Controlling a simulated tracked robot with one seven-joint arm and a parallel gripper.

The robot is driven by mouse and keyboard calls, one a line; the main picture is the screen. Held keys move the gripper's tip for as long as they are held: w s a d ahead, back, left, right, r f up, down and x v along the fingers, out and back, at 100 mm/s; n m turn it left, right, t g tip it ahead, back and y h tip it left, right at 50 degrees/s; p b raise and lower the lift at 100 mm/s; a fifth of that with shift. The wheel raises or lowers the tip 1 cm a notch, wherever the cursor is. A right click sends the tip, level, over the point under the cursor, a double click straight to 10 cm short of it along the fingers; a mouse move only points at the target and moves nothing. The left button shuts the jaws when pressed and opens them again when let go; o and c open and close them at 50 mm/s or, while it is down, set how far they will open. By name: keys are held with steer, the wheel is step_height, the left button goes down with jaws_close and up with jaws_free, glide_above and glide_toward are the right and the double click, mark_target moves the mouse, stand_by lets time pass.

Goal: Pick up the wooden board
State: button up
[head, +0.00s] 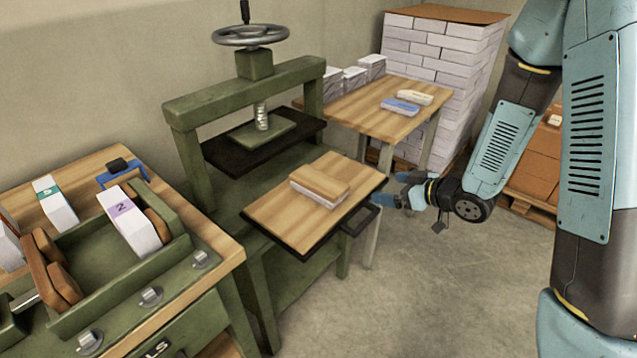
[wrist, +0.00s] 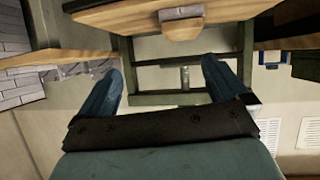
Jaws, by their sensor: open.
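A small wooden board (head: 320,179) lies flat on top of a white paper block (head: 317,194). Both rest on a larger wood-topped, dark-edged platen (head: 280,217) at the front of the green press. In the wrist view, which looks upside down, the small board (wrist: 181,29) shows at the top, with the paper block (wrist: 181,12) beside it. My gripper (head: 400,188) is to the right of the platen, apart from the board. Its two blue fingers are spread with nothing between them, also in the wrist view (wrist: 163,64).
The green press (head: 190,118) stands behind the platen, its dark plate (head: 262,146) raised. A dark handle (head: 362,219) sticks out at the platen's right. A bench (head: 215,235) with paper blocks is left, a wooden table (head: 365,112) behind. Floor (head: 450,290) is clear in front.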

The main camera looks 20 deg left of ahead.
steer(key=s+a+f+g+y, duration=0.1)
steer(key=s+a+f, duration=0.1)
glide_toward(340, 190)
steer(key=a+f, duration=0.1)
steer(key=w+a+f, duration=0.1)
steer(key=shift+a+n, duration=0.3)
steer(key=shift+a, duration=0.05)
steer(key=shift+r+x, duration=0.15)
steer(key=shift+x, duration=1.3)
steer(key=shift+r+x, duration=0.2)
steer(key=shift+x, duration=1.2)
steer(key=shift+w+a, duration=0.1)
steer(key=shift+c, duration=0.4)
steer(key=c, duration=0.8)
steer(key=shift+r, duration=0.15)
